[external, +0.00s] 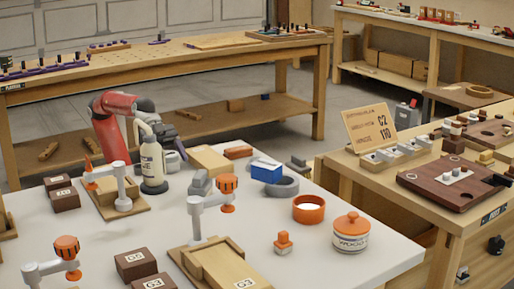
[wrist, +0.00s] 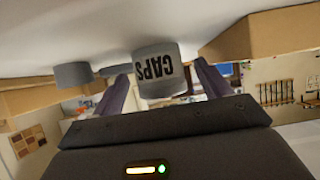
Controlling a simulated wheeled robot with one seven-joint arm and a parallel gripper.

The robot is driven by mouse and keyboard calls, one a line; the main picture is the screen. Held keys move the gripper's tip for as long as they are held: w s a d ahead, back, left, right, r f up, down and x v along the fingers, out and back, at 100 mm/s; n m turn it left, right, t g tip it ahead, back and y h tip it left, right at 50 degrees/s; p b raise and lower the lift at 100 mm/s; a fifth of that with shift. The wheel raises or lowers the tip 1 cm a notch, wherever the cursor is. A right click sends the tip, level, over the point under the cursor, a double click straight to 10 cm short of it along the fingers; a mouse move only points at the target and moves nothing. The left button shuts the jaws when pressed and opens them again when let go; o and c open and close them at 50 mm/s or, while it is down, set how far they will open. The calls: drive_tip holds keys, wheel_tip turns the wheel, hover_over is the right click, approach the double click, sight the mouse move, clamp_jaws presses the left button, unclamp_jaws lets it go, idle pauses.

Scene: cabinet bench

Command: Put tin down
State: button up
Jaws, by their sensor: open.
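In the wrist view, which looks upside down, a grey tin (wrist: 157,72) lettered CAPS stands with its base against the pale bench top. It lies between the two dark fingers of my gripper (wrist: 160,84), which are spread with a visible gap on each side of the tin. In the external view my gripper (external: 172,148) is low over the far side of the white bench (external: 300,258), partly behind a bottle (external: 152,166). I cannot make out the CAPS tin in that view.
Wrist view: grey round things (wrist: 72,74) and a wooden block (wrist: 262,36) flank the tin.

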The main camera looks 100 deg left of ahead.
drive_tip(key=c, duration=1.2)
